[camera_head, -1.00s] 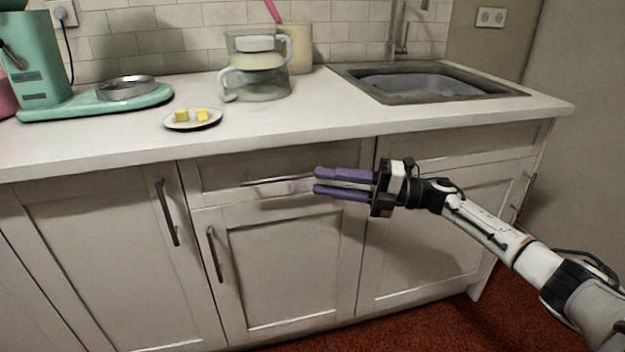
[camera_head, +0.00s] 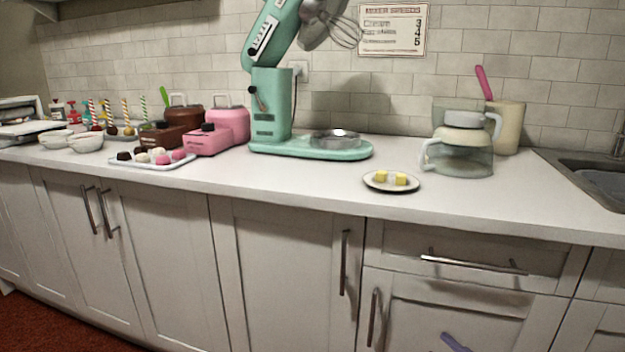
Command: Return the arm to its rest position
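Only a purple fingertip of my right gripper (camera_head: 455,342) shows, at the bottom edge in front of the lower right cabinet door. The rest of that gripper and its arm are below the picture, so I cannot see whether it is open or holds anything. It is apart from the drawer handle (camera_head: 472,263) above it. My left gripper is not in view.
The white counter (camera_head: 300,178) carries a mint stand mixer (camera_head: 270,100), a plate with yellow cubes (camera_head: 376,186), a glass jug (camera_head: 462,158), a tray of sweets (camera_head: 125,162) and white bowls (camera_head: 86,143). A sink (camera_head: 590,170) is at right. Metal cabinet handles stick out below.

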